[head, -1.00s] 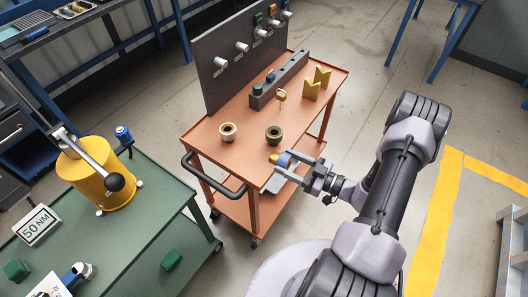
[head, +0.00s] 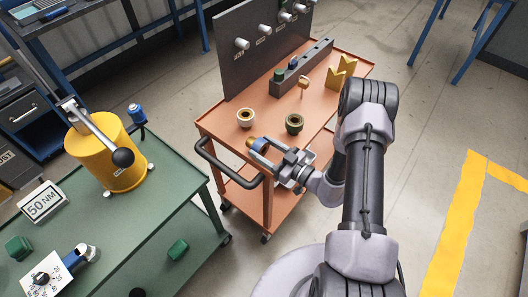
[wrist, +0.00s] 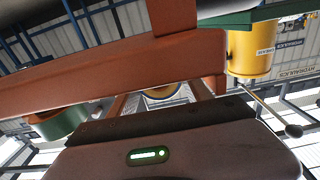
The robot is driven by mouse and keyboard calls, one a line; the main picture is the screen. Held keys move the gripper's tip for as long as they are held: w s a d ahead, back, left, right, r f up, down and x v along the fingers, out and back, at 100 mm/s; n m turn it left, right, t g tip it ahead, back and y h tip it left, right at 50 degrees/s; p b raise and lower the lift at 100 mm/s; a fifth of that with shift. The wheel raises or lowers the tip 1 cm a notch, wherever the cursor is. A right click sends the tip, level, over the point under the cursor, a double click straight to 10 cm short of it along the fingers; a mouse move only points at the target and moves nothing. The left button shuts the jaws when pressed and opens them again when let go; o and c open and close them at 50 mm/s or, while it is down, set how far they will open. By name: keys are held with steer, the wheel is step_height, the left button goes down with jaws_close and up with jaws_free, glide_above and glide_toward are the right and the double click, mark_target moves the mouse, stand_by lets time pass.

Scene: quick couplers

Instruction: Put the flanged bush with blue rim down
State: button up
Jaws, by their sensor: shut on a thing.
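The flanged bush with blue rim (head: 255,144) is brass-coloured with a blue band. My gripper (head: 262,150) is shut on it and holds it at the near edge of the orange cart top (head: 227,133). I cannot tell whether the bush touches the top. In the wrist view, which looks upside down, a yellowish round part of the bush (wrist: 160,93) shows past the dark gripper body; most of it is hidden.
A grey block (head: 300,69) with coloured pieces, a small copper-coloured part (head: 304,84) and yellow V-blocks (head: 341,72) stand farther back. The cart's black handle (head: 228,170) is close left. A green table (head: 145,225) with a yellow drum (head: 105,158) stands left.

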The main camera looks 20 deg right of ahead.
steer(key=shift+r, duration=0.15)
steer(key=o, duration=1.5)
steer(key=shift+f, duration=0.2)
steer(key=shift+o, duration=0.2)
